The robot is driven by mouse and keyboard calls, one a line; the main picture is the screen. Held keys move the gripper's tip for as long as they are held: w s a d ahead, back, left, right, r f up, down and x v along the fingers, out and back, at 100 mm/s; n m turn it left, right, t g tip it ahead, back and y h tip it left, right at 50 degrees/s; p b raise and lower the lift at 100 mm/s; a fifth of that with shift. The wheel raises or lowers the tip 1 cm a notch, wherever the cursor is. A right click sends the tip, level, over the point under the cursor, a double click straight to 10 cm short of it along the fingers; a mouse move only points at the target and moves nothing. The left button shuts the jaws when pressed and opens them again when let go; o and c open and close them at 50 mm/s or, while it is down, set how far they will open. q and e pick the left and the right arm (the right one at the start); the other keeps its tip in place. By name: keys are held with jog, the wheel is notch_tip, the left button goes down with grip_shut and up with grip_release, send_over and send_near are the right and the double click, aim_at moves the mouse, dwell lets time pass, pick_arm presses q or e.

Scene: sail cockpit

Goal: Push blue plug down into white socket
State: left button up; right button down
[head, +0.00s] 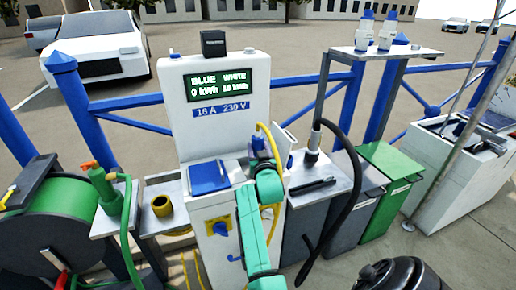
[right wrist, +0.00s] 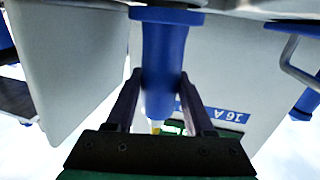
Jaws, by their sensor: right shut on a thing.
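The blue plug (head: 257,143) is above the right part of the white pedestal's shelf in the head view, with the yellow cable at it. My right gripper (head: 264,158) is shut on it. In the right wrist view, which is upside down, the fingers (right wrist: 157,97) close on both sides of the plug's blue body (right wrist: 165,58). Its wider blue collar (right wrist: 166,16) is close to a pale surface at the top edge. The white socket itself is not clearly visible; I cannot tell how deep the plug sits. My left gripper is out of view.
A closed blue lid (head: 208,177) is left of the plug. The pedestal's lit display (head: 218,83) stands behind. A black hose (head: 352,190) and a green bin (head: 388,165) are to the right. A green reel (head: 60,215) and green hose (head: 128,230) are at the left.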

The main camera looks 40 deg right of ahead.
jog(key=shift+f, duration=0.35)
jog(key=c, duration=0.5)
grip_release()
jog(key=shift+c, duration=0.2)
jog(key=shift+s, duration=0.1)
